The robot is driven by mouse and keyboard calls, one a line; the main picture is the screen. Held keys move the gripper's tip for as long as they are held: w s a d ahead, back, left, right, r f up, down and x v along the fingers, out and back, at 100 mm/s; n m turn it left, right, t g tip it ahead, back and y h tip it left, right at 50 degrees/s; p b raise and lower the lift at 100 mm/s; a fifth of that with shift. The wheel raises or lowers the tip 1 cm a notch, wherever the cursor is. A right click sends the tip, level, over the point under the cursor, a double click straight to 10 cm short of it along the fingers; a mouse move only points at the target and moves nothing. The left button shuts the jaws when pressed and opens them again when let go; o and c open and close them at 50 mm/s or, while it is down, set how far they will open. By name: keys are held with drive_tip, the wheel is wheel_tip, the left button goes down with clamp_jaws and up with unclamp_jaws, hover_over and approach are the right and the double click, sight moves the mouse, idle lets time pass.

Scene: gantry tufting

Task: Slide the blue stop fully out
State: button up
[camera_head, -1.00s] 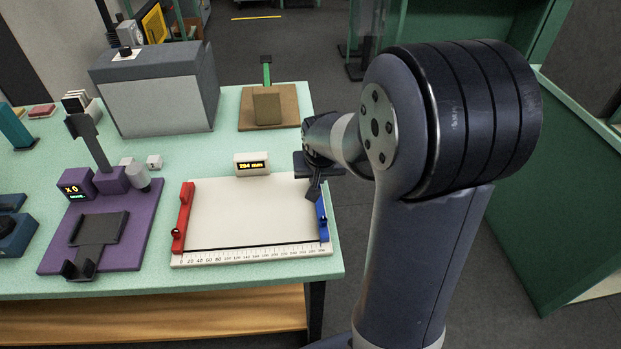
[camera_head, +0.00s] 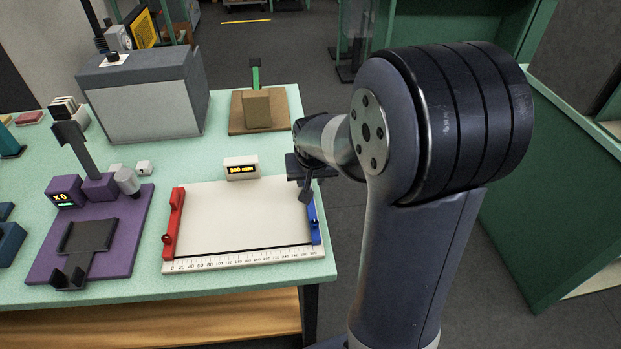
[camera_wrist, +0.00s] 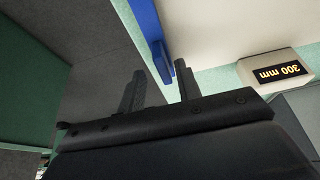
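The blue stop (camera_head: 315,222) stands at the right end of the white measuring board (camera_head: 240,225), by the highest marks of the scale. In the wrist view the blue stop (camera_wrist: 146,25) runs along the board's edge, with a small blue tab at its end. My gripper (camera_head: 306,190) is over the far end of the blue stop and partly hides it. In the wrist view my gripper (camera_wrist: 158,76) has its two dark fingers apart, with the tab between them, nearer the right finger. Contact is unclear. The display (camera_wrist: 284,69) reads 300 mm.
The red stop (camera_head: 173,222) is at the board's left end. A purple stand (camera_head: 120,240) is left of the board, and a grey box (camera_head: 145,100) and a wooden block (camera_head: 257,108) are behind. The table's right edge is close beside the blue stop.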

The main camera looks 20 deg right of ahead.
sight(313, 204)
drive_tip(key=v, duration=1)
drive_tip(key=shift+r, duration=0.25)
drive_tip(key=shift+s+f, duration=0.1)
drive_tip(key=shift+s, duration=0.05)
drive_tip(key=x, duration=1)
drive_tip(key=shift+f, duration=0.2)
drive_tip(key=shift+w+f, duration=0.15)
drive_tip(key=shift+w, duration=0.05)
drive_tip(key=shift+w+a, duration=0.1)
drive_tip(key=shift+a, duration=0.45)
drive_tip(key=shift+d, duration=0.1)
